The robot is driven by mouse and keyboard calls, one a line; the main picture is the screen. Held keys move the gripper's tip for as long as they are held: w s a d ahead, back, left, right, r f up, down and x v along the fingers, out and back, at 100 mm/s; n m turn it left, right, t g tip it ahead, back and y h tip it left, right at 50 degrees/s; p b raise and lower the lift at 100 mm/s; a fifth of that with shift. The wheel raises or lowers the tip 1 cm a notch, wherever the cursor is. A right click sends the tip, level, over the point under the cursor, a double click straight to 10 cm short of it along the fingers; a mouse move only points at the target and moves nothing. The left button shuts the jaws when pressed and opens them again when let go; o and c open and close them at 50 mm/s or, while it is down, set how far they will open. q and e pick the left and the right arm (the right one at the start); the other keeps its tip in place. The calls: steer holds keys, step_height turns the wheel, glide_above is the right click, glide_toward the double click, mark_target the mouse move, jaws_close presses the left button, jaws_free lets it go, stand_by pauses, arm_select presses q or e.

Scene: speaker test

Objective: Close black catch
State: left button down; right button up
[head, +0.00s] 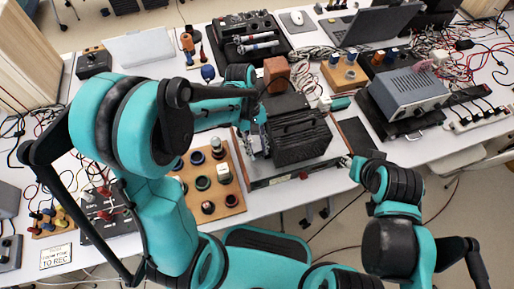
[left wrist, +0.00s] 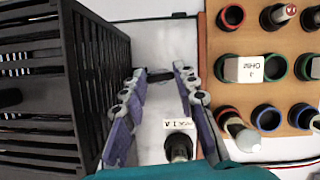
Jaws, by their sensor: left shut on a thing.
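A black ribbed case (head: 300,138) stands on the table in the middle of the head view; its slatted side (left wrist: 60,95) fills the left of the left wrist view. My left gripper (head: 256,143) points down at the case's left side. In the left wrist view its two purple-padded fingers (left wrist: 158,78) are close around a small black part, which looks like the black catch (left wrist: 159,75), beside the case. The catch is hidden by my arm in the head view. My right gripper (head: 346,161) is right of the case, apart from it; its jaws are too small to read.
A wooden board (head: 236,192) with several round sockets lies left of the case. A grey instrument (head: 409,90) stands to the right, with a power strip (head: 477,119) beyond it. A laptop (head: 375,26) and loose cables fill the back.

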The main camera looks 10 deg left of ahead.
arm_select(q)
steer(key=shift+m+y, duration=0.3)
steer(key=shift+m, duration=0.5)
steer(key=c, duration=1.2)
jaws_free()
steer(key=shift+o, duration=0.2)
